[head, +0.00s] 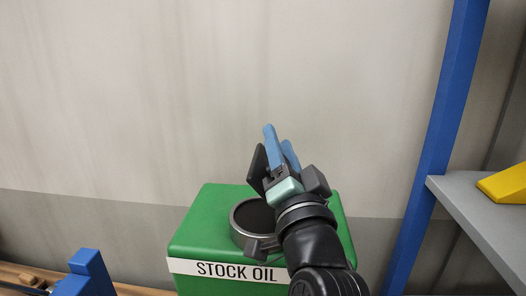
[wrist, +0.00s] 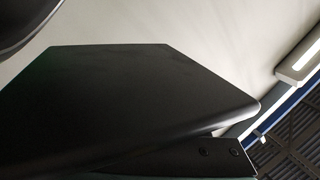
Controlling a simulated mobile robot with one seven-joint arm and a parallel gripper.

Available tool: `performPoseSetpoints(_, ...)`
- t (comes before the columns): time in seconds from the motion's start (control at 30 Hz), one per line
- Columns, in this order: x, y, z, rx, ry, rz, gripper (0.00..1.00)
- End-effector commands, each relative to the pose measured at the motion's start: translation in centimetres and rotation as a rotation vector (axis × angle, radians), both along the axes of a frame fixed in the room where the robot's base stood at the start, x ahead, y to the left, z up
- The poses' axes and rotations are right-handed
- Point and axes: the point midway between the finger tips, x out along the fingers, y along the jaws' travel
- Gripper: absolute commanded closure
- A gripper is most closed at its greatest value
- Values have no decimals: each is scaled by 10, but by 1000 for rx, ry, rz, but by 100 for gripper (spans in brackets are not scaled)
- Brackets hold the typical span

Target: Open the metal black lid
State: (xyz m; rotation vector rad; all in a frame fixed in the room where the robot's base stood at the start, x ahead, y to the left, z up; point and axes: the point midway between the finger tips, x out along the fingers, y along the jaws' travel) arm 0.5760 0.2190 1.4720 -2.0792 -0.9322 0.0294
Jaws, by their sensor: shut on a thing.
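A green box (head: 195,225) labelled "STOCK OIL" stands in the lower middle of the head view. A round grey rim (head: 236,232) sits on its top around a dark disc-shaped area; I cannot tell if this is the black lid or an opening. A small dark tab juts from the rim's front.
A blue post (head: 440,110) and a grey shelf (head: 480,225) with a yellow object (head: 505,184) stand at the right. A blue part (head: 88,270) is at the lower left. A pale wall (head: 120,90) is behind. A black plate (wrist: 120,100) fills much of the wrist view.

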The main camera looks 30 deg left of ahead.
Motion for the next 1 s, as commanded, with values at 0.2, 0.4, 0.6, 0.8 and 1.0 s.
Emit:
performPoseSetpoints(0.2,10,-21,7,186,93,-1,100)
performPoseSetpoints(0.4,19,-39,8,350,174,-1,100)
performPoseSetpoints(0.6,26,-54,7,488,240,-1,100)
performPoseSetpoints(0.8,32,-65,2,585,288,-2,100)
performPoseSetpoints(1.0,34,-71,0,640,314,0,100)
